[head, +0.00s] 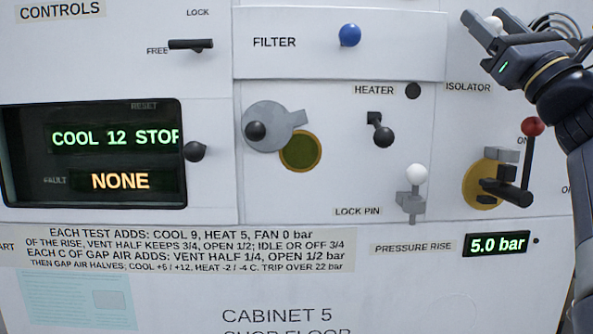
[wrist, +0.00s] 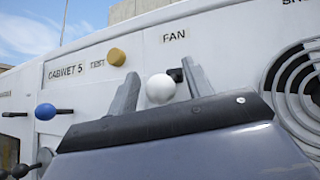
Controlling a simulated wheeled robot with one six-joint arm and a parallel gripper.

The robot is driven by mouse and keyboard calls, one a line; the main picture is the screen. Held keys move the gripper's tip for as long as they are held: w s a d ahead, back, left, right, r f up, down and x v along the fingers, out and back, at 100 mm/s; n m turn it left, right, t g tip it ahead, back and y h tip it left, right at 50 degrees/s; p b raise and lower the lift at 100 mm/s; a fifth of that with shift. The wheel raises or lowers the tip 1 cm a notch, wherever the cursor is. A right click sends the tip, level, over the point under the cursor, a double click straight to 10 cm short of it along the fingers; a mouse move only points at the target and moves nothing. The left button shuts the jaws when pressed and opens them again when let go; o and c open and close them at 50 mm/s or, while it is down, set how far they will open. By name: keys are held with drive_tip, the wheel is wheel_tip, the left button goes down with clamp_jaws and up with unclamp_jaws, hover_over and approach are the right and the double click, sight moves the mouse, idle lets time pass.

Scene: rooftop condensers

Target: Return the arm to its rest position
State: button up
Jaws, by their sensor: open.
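My gripper (head: 484,20) is at the top right of the head view, in front of the cabinet (head: 300,205), with the arm running down the right edge. In the wrist view my gripper (wrist: 160,78) has its two fingers apart. A white ball knob (wrist: 160,89) under the FAN label shows between the fingers. It also shows in the head view (head: 494,23), partly hidden by a finger. I cannot tell whether the fingers touch it.
The isolator lever with its red ball (head: 532,127) stands close left of my arm. The white lock pin knob (head: 416,174), black heater knob (head: 383,136) and blue filter knob (head: 350,35) stick out. A round grille (wrist: 300,85) lies right of FAN.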

drive_tip(key=shift+s+r+p, duration=0.2)
drive_tip(key=shift+r+p, duration=0.2)
drive_tip(key=shift+r, duration=0.05)
wheel_tip(320, 180, up, 2)
drive_tip(key=m+g+h+p, duration=0.2)
drive_tip(key=g+h+p, duration=0.1)
drive_tip(key=p, duration=0.6)
drive_tip(key=shift+m+h, duration=0.3)
drive_tip(key=shift+m, duration=0.1)
drive_tip(key=r+g+p, duration=0.1)
drive_tip(key=p, duration=0.2)
drive_tip(key=r+m+g+h+p, duration=0.1)
drive_tip(key=g+p, duration=0.1)
drive_tip(key=p, duration=0.2)
drive_tip(key=g+p, duration=0.1)
drive_tip(key=p, duration=0.2)
drive_tip(key=shift+w+r+m+h, duration=0.3)
drive_tip(key=shift+r+m+h, duration=0.1)
drive_tip(key=b+v, duration=0.1)
drive_tip(key=v, duration=0.6)
drive_tip(key=shift+f+b, duration=0.2)
drive_tip(key=shift+b, duration=0.2)
drive_tip(key=shift+w+a, duration=0.1)
drive_tip(key=shift+a, duration=0.05)
